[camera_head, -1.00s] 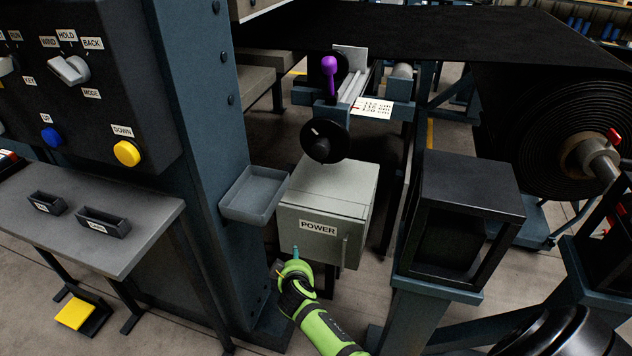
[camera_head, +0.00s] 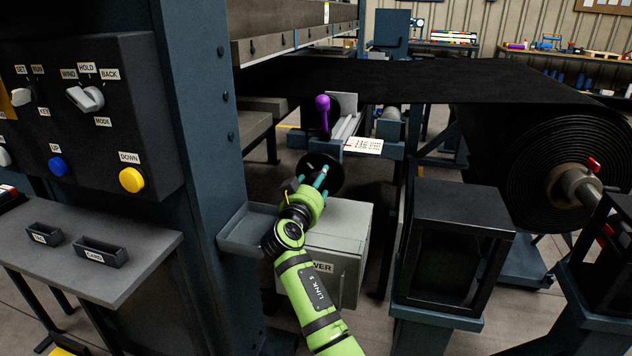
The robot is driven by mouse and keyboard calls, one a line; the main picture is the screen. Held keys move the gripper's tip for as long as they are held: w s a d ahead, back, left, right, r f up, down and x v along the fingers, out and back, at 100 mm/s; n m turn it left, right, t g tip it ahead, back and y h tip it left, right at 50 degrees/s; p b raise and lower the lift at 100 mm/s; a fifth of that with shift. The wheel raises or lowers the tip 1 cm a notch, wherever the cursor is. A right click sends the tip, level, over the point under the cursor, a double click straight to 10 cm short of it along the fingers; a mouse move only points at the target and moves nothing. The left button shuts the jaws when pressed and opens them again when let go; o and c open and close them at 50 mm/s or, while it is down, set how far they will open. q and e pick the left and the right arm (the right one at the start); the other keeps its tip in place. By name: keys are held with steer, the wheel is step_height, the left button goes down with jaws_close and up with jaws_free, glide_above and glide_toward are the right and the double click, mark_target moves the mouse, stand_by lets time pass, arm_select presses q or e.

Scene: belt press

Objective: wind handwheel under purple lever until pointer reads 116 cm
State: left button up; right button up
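The purple lever (camera_head: 323,108) stands upright on the tension carriage beyond the press column. Below it is the black handwheel (camera_head: 331,164), partly hidden by my gripper. The white scale card (camera_head: 364,146) lies right of the lever, with a small red pointer mark at its left edge; its figures are too small to read. My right gripper (camera_head: 311,181), on the green arm, is in front of the handwheel with its teal fingertips apart. I cannot tell whether they touch the wheel. My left gripper is not in view.
The grey power box (camera_head: 350,222) stands below the wheel, partly behind my arm. A grey tray (camera_head: 243,232) juts from the blue column (camera_head: 200,150) at left. A black open-fronted housing (camera_head: 458,235) stands at right, before the large belt roll (camera_head: 530,160).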

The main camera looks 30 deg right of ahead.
steer(key=shift+w+d, duration=0.2)
steer(key=shift+d, duration=0.05)
steer(key=c, duration=1.2)
steer(key=shift+o, duration=0.2)
steer(key=shift+f+n, duration=0.1)
steer(key=shift+n, duration=0.2)
